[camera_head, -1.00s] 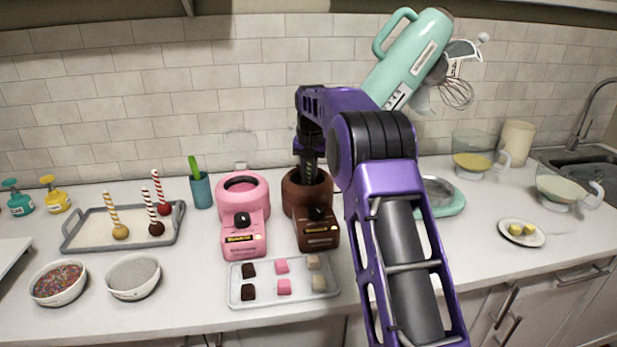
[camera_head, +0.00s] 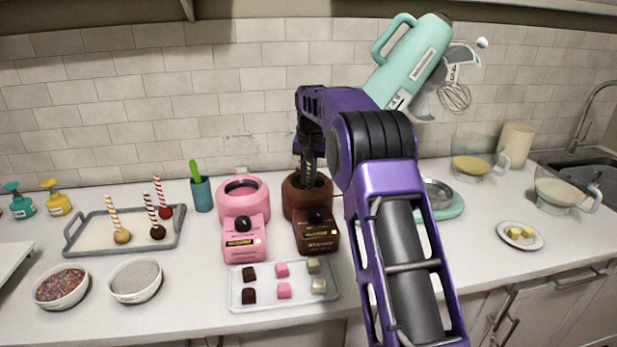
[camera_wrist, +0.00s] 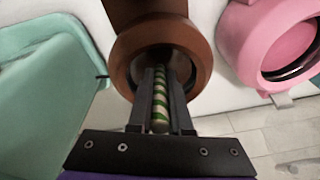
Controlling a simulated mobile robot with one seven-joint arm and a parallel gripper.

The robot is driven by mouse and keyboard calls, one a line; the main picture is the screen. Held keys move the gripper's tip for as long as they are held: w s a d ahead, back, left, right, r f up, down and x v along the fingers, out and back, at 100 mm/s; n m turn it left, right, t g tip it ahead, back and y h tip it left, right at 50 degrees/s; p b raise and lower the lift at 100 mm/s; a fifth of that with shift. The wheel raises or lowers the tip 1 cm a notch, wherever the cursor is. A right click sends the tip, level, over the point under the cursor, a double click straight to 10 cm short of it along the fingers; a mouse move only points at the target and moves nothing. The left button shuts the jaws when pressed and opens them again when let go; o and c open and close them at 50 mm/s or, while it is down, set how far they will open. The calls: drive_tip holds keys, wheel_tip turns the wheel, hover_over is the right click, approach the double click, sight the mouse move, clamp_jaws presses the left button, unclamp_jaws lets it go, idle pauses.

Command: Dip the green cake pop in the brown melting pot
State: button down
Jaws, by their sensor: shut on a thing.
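The brown melting pot (camera_head: 319,237) stands on the counter right of the pink pot. My gripper (camera_head: 309,168) points down over its opening. In the wrist view my gripper (camera_wrist: 160,95) is shut on the green-and-white striped stick of the green cake pop (camera_wrist: 159,106). The stick runs down into the opening of the brown pot (camera_wrist: 122,62). The cake ball itself is hidden inside the pot, so I cannot tell how deep it sits.
The pink melting pot (camera_head: 239,244) stands close on the left. A tray of melting blocks (camera_head: 270,304) lies in front. A tray with several cake pops (camera_head: 91,246) and bowls of sprinkles (camera_head: 60,300) are farther left. A teal mixer (camera_head: 441,215) stands to the right.

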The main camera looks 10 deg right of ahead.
sight(308, 166)
drive_tip(key=shift+w+p+v, duration=0.15)
drive_tip(key=shift+p+v, duration=0.5)
drive_tip(key=shift+v, duration=0.15)
drive_tip(key=shift+w+p+v, duration=0.2)
drive_tip(key=shift+p+v, duration=0.45)
drive_tip(key=shift+v, duration=0.1)
drive_tip(key=shift+w+v, duration=0.2)
drive_tip(key=shift+v, duration=0.75)
